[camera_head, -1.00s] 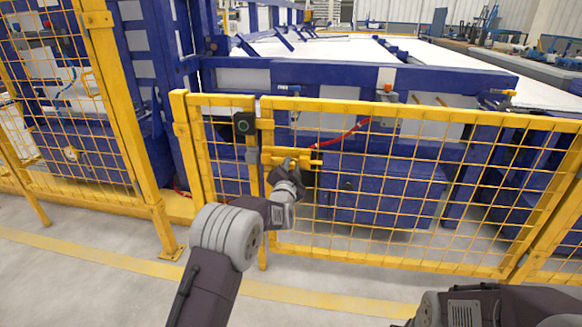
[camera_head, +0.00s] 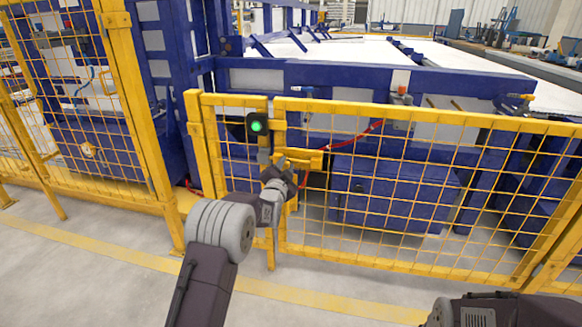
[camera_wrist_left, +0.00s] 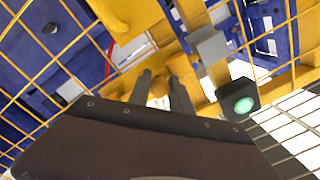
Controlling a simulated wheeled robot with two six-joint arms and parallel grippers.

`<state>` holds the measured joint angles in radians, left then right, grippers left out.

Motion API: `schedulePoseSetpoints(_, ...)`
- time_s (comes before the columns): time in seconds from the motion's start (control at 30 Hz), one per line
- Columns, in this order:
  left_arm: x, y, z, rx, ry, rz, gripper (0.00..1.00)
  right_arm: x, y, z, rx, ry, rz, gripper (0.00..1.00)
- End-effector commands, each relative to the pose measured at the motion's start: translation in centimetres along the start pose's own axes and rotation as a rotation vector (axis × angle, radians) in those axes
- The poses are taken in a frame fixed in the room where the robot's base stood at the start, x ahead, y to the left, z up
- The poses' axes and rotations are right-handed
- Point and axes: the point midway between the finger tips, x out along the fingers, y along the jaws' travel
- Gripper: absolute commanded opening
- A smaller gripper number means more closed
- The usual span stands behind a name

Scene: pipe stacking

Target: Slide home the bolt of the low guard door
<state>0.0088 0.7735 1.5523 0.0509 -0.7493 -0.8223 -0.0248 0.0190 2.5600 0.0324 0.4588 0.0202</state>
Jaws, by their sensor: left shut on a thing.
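The low yellow mesh guard door (camera_head: 420,112) stands across the middle of the head view. Its yellow bolt housing (camera_head: 311,158) sits near the door's left upright. My left gripper (camera_head: 283,165) is at the left end of this housing, beside the upright. It is shut on the bolt's handle, which is mostly hidden by the fingers. In the left wrist view the two dark fingers (camera_wrist_left: 161,86) reach toward yellow bolt parts (camera_wrist_left: 181,66). A black box with a lit green lamp (camera_head: 257,126) is on the post side; it also shows in the wrist view (camera_wrist_left: 242,105). My right gripper is out of view.
A fixed yellow post (camera_head: 199,150) and taller mesh fence (camera_head: 130,110) stand to the left. Blue machinery (camera_head: 395,190) and a red cable (camera_head: 350,134) lie behind the door. The grey floor (camera_head: 90,270) in front is clear.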

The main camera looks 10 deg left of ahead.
Motion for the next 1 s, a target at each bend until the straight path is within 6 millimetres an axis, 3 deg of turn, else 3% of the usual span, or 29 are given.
schedulePoseSetpoints(0.03, 0.1, -1.0, -0.4, -0.004, 0.01, -0.022, 0.0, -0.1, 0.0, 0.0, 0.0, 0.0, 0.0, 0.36)
schedulePoseSetpoints(0.13, 0.1, -1.0, -0.4, -0.004, 0.009, -0.023, 0.0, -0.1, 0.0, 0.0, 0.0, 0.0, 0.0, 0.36)
schedulePoseSetpoints(0.17, 0.1, -1.0, -0.4, -0.004, 0.009, -0.023, 0.33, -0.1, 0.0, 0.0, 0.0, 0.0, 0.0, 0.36)
schedulePoseSetpoints(0.2, 0.1, -1.0, -0.4, -0.004, 0.009, -0.023, 0.44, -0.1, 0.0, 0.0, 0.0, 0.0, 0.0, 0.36)
schedulePoseSetpoints(0.23, 0.1, -1.0, -0.4, -0.003, 0.009, -0.022, 0.47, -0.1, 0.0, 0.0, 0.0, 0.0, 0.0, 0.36)
schedulePoseSetpoints(0.77, -0.1, -0.4, -0.2, -0.001, 0.003, -0.01, 0.47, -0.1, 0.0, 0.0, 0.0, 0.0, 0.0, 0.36)
schedulePoseSetpoints(1.0, -2.9, -0.5, -0.3, -0.001, 0.002, -0.008, 0.47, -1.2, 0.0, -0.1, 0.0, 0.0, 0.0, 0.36)
